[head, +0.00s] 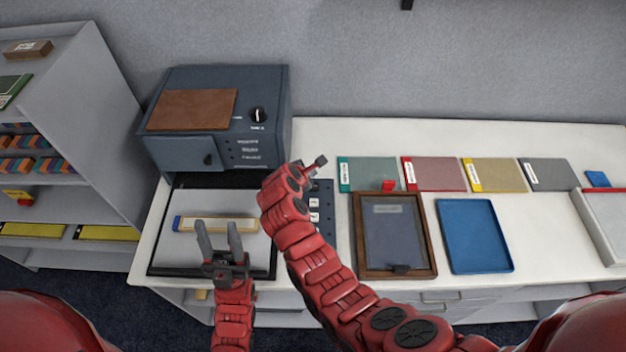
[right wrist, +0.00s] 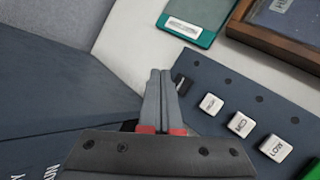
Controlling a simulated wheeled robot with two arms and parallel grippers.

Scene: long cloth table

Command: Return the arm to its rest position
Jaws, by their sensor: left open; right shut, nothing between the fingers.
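My left gripper (head: 219,230) is open and empty in the head view, its two grey fingers over the near part of the grey plate in front of the blue-grey machine. My right arm (head: 322,262) reaches in from the lower right to the button panel (head: 321,212), beside the machine.
The blue-grey machine (head: 270,95) stands behind the grey plate (head: 240,258), which bears a pale strip (head: 216,224). To the right are a wooden-framed tray (head: 430,225), a blue tray (head: 475,235) and several coloured boards. A shelf unit (head: 85,75) stands at the left.

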